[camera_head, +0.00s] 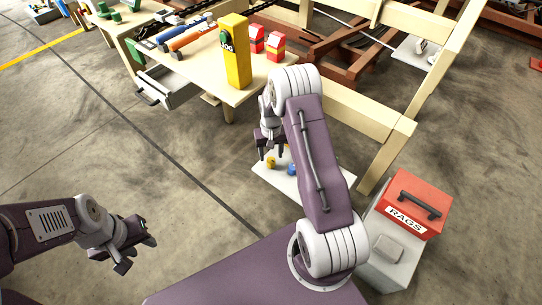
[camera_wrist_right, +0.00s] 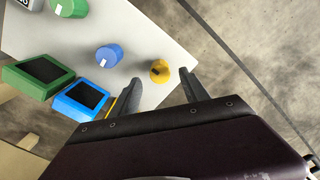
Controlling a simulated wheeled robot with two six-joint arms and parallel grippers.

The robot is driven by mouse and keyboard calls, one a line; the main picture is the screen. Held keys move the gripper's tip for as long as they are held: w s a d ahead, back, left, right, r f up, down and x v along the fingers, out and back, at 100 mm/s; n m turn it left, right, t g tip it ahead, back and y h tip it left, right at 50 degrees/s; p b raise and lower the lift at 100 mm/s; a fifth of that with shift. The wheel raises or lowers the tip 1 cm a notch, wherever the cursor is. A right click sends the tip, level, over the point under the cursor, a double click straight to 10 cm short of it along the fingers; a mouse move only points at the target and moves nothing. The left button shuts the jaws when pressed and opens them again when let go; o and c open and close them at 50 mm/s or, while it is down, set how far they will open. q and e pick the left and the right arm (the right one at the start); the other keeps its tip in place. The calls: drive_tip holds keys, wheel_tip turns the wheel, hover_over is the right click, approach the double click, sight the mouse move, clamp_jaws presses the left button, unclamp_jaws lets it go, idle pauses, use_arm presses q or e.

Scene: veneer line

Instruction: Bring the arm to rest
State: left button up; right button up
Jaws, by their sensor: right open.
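My right arm reaches up the middle of the head view. Its gripper (camera_head: 271,155) points down over a white board (camera_head: 311,189), with its fingers apart. In the right wrist view the open right gripper (camera_wrist_right: 159,84) has nothing between its fingers. A small yellow piece (camera_wrist_right: 159,70) sits on the white board (camera_wrist_right: 150,38) just past the fingertips and appears apart from them. My left gripper (camera_head: 137,254) is over the bare floor at lower left, fingers apart and empty.
A blue cylinder (camera_wrist_right: 109,55), a green cylinder (camera_wrist_right: 70,8), a green tray (camera_wrist_right: 38,73) and a blue tray (camera_wrist_right: 82,100) are near the right gripper. A wooden table (camera_head: 198,70) holds a yellow box (camera_head: 235,55). A rags bin (camera_head: 405,212) stands right. Floor at left is clear.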

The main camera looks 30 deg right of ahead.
wheel_tip(320, 180, up, 4)
drive_tip(key=shift+r+p, duration=0.25)
drive_tip(key=shift+p, duration=0.5)
use_arm(q)
wheel_tip(320, 180, up, 2)
drive_tip(key=shift+r, duration=0.2)
use_arm(e)
drive_tip(key=shift+f, duration=0.15)
drive_tip(key=a+r+n+t, duration=0.2)
drive_tip(key=a+r, duration=0.4)
drive_tip(key=r, duration=0.6)
drive_tip(key=s+a+n, duration=0.1)
drive_tip(key=s+a, duration=0.1)
drive_tip(key=s, duration=0.7)
drive_tip(key=s+a, duration=0.3)
drive_tip(key=s, duration=0.6)
use_arm(q)
wheel_tip(320, 180, up, 37)
drive_tip(key=p, duration=3.6)
drive_tip(key=shift+p, duration=0.35)
use_arm(e)
wheel_tip(320, 180, up, 37)
drive_tip(key=shift+s+g, duration=0.15)
drive_tip(key=shift+g, duration=0.25)
